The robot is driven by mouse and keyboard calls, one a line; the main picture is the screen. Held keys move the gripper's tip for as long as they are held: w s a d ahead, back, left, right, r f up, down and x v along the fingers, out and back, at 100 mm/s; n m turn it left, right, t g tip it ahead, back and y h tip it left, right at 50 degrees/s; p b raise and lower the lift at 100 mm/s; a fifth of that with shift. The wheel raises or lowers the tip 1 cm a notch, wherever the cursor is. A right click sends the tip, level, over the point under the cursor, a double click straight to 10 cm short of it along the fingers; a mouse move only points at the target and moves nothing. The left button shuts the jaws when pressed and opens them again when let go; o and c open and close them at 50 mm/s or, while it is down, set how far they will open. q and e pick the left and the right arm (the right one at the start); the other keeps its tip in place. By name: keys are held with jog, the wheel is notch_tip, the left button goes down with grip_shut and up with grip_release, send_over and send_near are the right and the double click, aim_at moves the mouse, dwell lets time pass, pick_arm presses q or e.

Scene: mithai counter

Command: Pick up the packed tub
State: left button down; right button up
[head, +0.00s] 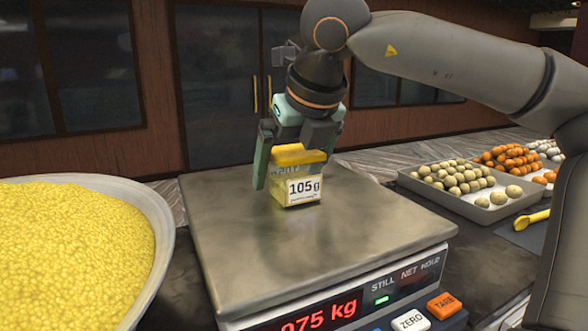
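The packed tub (297,188) is a small clear box with yellow contents, a yellow lid and a white "105 g" label. It stands upright on the steel pan of the scale (330,240). My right gripper (297,162) points down over it from above, its arm coming in from the right. One green finger is beside the tub's left side; the other is at its right, with its tip partly hidden behind the lid. The fingers are spread about the tub, and firm contact does not show. My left gripper is not in view.
A large bowl (160,225) of yellow grains stands left of the scale. At right is a grey tray (470,208) of pale round sweets, with orange sweets (510,157) behind and a yellow-handled utensil (531,219) nearby. The scale's red display and buttons face front.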

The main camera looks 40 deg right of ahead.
jog(key=shift+f, duration=0.1)
jog(key=c, duration=1.3)
jog(key=shift+c, duration=0.2)
